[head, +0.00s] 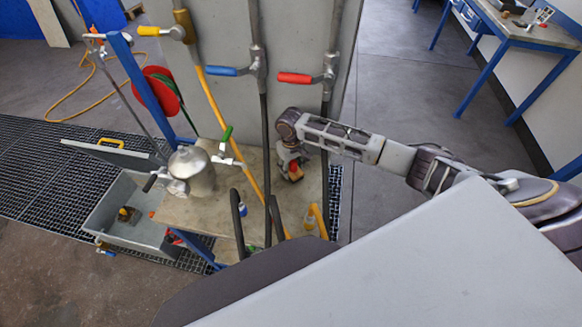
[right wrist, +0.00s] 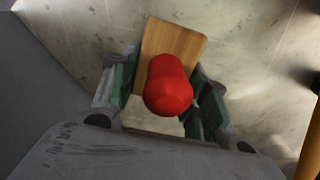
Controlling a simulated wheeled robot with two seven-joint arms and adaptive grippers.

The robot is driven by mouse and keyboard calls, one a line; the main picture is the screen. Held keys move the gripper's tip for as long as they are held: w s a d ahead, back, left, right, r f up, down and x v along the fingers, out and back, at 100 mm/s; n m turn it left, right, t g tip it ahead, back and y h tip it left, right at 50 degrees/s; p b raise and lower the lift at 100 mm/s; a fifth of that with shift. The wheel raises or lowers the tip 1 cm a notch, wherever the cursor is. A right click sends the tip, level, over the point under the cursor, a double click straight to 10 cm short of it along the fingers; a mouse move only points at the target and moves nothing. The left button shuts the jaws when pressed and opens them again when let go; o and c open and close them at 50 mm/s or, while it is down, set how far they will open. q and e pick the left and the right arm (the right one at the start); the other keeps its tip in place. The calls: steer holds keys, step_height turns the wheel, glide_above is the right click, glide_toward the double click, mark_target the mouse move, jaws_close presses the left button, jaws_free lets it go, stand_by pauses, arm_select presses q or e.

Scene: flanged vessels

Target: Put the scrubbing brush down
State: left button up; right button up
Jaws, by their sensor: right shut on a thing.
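The scrubbing brush has a pale wooden block (right wrist: 172,50) and a red rounded handle (right wrist: 168,85). In the right wrist view my right gripper (right wrist: 165,98) is shut on it, with green-padded fingers on both sides of the red handle. In the head view the gripper (head: 291,160) points down over the worktop, and the brush (head: 295,173) shows as a small red and wooden patch below it. I cannot tell whether the brush touches the worktop. Its bristles are hidden. My left gripper is not in view.
The stained worktop (head: 257,183) holds a metal vessel (head: 192,170) with valve handles left of the gripper. Hoses and lances with yellow, blue and red handles (head: 295,78) hang in front of a grey panel (head: 290,25). A grey trough (head: 120,215) stands lower left.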

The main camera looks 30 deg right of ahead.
steer(key=shift+f, duration=0.15)
steer(key=o, duration=1.3)
steer(key=shift+f, duration=0.15)
steer(key=shift+o, duration=0.2)
steer(key=shift+r, duration=3.9)
steer(key=shift+f, duration=0.1)
